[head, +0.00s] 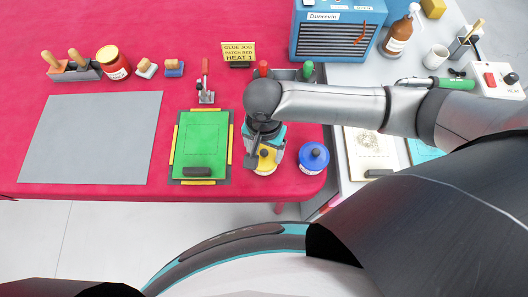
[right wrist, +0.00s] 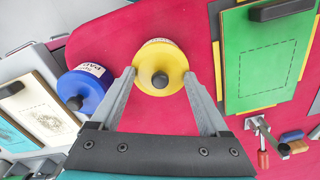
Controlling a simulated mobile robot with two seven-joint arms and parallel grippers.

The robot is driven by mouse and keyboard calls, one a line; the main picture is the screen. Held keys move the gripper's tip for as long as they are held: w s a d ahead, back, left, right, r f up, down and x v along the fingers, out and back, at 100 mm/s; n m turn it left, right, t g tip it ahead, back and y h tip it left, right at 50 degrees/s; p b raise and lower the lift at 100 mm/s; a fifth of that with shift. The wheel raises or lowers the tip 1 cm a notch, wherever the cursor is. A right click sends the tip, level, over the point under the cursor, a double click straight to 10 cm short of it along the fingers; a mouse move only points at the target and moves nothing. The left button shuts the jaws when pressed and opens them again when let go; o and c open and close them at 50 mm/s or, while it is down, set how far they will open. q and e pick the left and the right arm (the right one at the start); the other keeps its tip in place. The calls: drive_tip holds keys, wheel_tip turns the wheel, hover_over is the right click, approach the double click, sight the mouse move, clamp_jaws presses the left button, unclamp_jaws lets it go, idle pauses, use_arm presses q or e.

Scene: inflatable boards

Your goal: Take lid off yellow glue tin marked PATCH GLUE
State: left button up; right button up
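The yellow tin (head: 266,168) stands on the red table near its front edge, partly covered by my right gripper in the head view. In the right wrist view the yellow tin (right wrist: 160,55) shows its round yellow lid with a black knob (right wrist: 160,80) on top, and part of its label. The lid sits on the tin. My right gripper (right wrist: 159,76) is open, its fingertips apart on either side of the lid and knob in that view. I cannot tell whether the fingers touch the tin. It also shows in the head view (head: 258,152). My left gripper is not in view.
A blue tin (head: 313,158) with a dark knob stands just right of the yellow tin. A green board (head: 201,140) lies to its left, a grey sheet (head: 90,138) farther left. A red clamp (head: 206,88) and a sign (head: 238,52) stand behind. A grey side bench adjoins on the right.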

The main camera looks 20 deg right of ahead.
drive_tip(key=shift+s+f, duration=0.1)
drive_tip(key=c, duration=0.9)
drive_tip(key=shift+o, duration=0.2)
